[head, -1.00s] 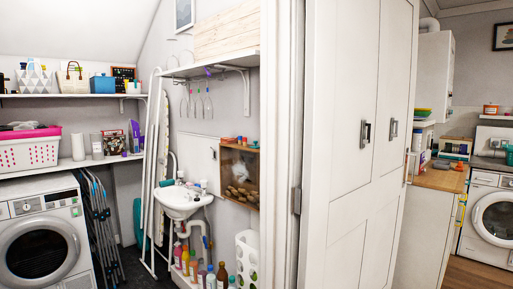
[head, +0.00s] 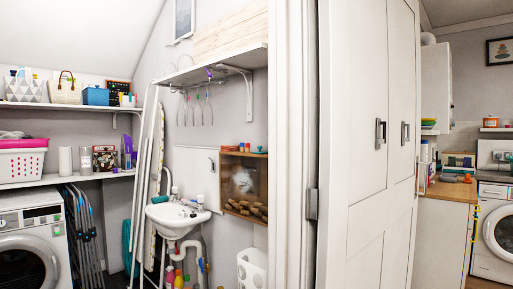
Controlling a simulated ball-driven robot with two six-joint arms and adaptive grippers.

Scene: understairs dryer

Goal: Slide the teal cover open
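Neither gripper shows in the head view. I cannot make out anything that is clearly a sliding teal cover. A teal object (head: 127,240) shows low on the left, partly hidden behind the white folding rack (head: 147,185); its shape is unclear. A wooden box with a clear front (head: 244,181) hangs on the wall right of the small sink (head: 177,216).
A tall white panelled door (head: 368,150) takes up the middle right. A front-loading machine (head: 28,250) and a folded rack (head: 84,235) stand at the left. A wooden-topped counter (head: 448,190) and another machine (head: 496,232) are at the far right.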

